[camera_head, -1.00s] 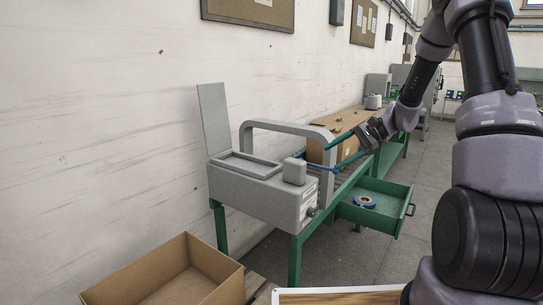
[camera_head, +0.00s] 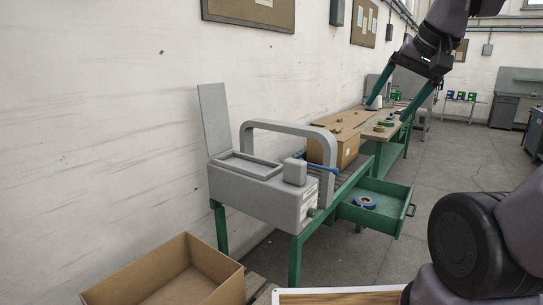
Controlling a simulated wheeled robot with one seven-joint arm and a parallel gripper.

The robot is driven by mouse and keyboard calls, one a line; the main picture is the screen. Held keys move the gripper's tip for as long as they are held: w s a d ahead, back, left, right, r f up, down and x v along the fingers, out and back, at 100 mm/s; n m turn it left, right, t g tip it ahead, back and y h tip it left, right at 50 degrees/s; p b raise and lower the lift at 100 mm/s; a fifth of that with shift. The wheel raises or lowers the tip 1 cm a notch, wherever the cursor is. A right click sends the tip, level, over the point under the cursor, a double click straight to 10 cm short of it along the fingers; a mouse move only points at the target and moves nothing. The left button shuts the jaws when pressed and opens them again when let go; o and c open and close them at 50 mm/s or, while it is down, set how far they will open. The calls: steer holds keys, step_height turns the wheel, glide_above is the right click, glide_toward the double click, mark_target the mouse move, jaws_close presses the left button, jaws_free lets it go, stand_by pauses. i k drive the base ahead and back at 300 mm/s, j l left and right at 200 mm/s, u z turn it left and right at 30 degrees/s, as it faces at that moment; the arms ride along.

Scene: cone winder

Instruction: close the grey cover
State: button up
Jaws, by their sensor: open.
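The grey cover (camera_head: 214,118) is a flat panel. It stands raised, nearly upright, at the left back edge of the grey machine (camera_head: 252,197). The machine's top opening, with a raised rim, shows in front of it. My gripper (camera_head: 390,108) has two long green fingers spread wide apart and holds nothing. It hangs at the upper right, fingers pointing down and to the left, well to the right of the cover and apart from it. The cover's lower edge is partly hidden behind the rim.
A grey arch (camera_head: 290,127) and a small block (camera_head: 294,171) stand to the right of the opening. A green drawer (camera_head: 385,190) sticks out at the right with a blue ring in it. Cardboard boxes stand behind and at lower left (camera_head: 215,262). The wall is close behind the cover.

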mark_target(212, 97)
steer(key=i+l, duration=0.4)
steer(key=u, duration=0.4)
steer(key=i+l+u, duration=0.1)
steer(key=u, duration=0.25)
steer(key=l+u, duration=0.1)
steer(key=u, duration=0.3)
steer(key=i+l+u, duration=0.1)
steer(key=u, duration=0.25)
steer(key=l+u, duration=0.25)
steer(key=u, duration=0.15)
steer(key=i+l+u, duration=0.1)
steer(key=l+u, duration=0.25)
steer(key=l, duration=0.1)
